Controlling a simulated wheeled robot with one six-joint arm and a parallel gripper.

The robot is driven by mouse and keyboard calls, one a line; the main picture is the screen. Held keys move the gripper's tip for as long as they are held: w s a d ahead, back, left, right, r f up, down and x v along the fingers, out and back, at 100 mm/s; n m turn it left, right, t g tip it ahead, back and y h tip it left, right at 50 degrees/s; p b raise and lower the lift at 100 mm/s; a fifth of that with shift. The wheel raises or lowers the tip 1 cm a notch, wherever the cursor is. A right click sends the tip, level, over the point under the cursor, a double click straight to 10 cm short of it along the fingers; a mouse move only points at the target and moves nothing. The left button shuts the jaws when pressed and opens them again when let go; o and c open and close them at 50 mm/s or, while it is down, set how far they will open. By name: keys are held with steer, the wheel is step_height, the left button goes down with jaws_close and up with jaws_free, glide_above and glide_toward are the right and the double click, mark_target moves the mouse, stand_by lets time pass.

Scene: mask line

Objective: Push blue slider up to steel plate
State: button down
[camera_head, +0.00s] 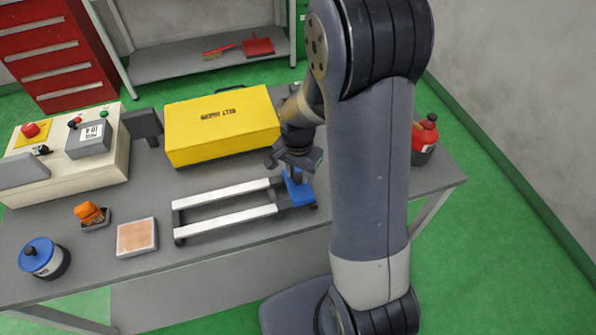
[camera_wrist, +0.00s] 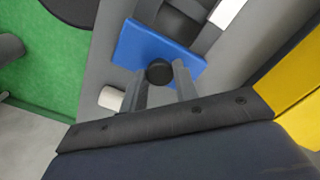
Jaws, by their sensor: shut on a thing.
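The blue slider (camera_head: 301,193) sits at the right end of a low rail frame (camera_head: 225,208) on the bench. In the wrist view the blue slider (camera_wrist: 140,45) is a flat blue plate with a round black knob (camera_wrist: 159,71). My gripper (camera_head: 293,167) comes down over the slider from above. In the wrist view my gripper's fingers (camera_wrist: 161,82) are closed on either side of the knob. Dark and grey rail parts (camera_wrist: 187,22) lie just beyond the blue plate. I cannot tell which surface is the steel plate.
A yellow case (camera_head: 222,130) stands behind the rail, close to my wrist. A control box (camera_head: 70,165), an orange item (camera_head: 90,212), a square tile (camera_head: 137,237) and a blue-lidded jar (camera_head: 43,257) are to the left. A red container (camera_head: 425,137) is at the right.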

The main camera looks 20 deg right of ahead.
steer(key=a+b, duration=0.1)
steer(key=a, duration=3)
steer(key=shift+a+b, duration=0.2)
steer(key=shift+b, duration=0.15)
steer(key=c, duration=1.1)
jaws_free()
steer(key=shift+a, duration=0.15)
step_height(320, 180, up, 11)
steer(key=shift+b, duration=0.45)
steer(key=shift+f, duration=0.1)
